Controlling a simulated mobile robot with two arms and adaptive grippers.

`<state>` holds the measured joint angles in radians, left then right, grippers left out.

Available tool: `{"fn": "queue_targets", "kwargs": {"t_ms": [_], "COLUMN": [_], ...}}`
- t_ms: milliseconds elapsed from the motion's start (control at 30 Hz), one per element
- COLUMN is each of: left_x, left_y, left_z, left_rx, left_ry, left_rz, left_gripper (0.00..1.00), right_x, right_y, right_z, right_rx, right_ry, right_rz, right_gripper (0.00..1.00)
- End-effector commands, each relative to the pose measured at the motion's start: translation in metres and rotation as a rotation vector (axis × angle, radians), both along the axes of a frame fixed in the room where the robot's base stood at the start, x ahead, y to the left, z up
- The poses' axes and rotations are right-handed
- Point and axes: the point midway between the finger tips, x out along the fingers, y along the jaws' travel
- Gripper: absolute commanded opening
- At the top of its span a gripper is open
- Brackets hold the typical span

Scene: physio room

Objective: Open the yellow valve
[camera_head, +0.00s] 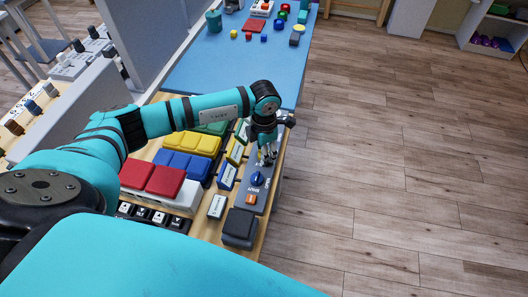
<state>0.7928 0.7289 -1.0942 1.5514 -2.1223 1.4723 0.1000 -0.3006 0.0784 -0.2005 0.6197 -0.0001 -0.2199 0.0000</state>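A grey panel (246,188) lies along the right edge of the wooden table. It has a blue knob (257,178) and an orange switch (251,199). My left gripper (267,158) points down over the panel's far part, just beyond the blue knob. I cannot make out a yellow valve; the gripper and wrist cover that part of the panel. The fingers are small and dark, so I cannot tell whether they are open or shut, or whether they touch anything. My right gripper is not in view.
Left of the panel are red blocks (165,181), blue blocks (185,163), yellow blocks (194,143) and upright labelled pieces. A black block (239,227) sits at the near edge. A blue mat (225,72) with small toys lies beyond. Wooden floor (400,170) on the right is clear.

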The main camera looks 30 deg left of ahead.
Motion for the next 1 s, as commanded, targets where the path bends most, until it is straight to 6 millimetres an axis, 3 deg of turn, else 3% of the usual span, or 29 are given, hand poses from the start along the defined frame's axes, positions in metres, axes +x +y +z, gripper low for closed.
{"fn": "queue_targets", "kwargs": {"t_ms": [767, 800, 933, 1000], "left_x": [0.001, 0.0011, 0.0008, 0.0006], "left_y": [0.0003, 0.0002, 0.0001, 0.0001], "left_z": [0.0014, 0.0014, 0.001, 0.0008], "left_rx": [-0.001, -0.001, 0.0, 0.0], "left_ry": [-0.003, -0.003, -0.002, -0.002], "left_rz": [0.097, 0.097, 0.096, 0.096], "left_gripper": [0.03, 0.4, 0.57, 0.59], "right_x": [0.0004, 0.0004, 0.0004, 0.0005], "right_y": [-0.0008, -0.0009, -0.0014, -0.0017], "right_z": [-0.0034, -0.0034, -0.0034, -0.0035], "right_rx": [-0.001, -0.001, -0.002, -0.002], "right_ry": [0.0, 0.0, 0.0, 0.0], "right_rz": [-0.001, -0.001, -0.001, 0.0], "right_gripper": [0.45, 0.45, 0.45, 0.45]}}
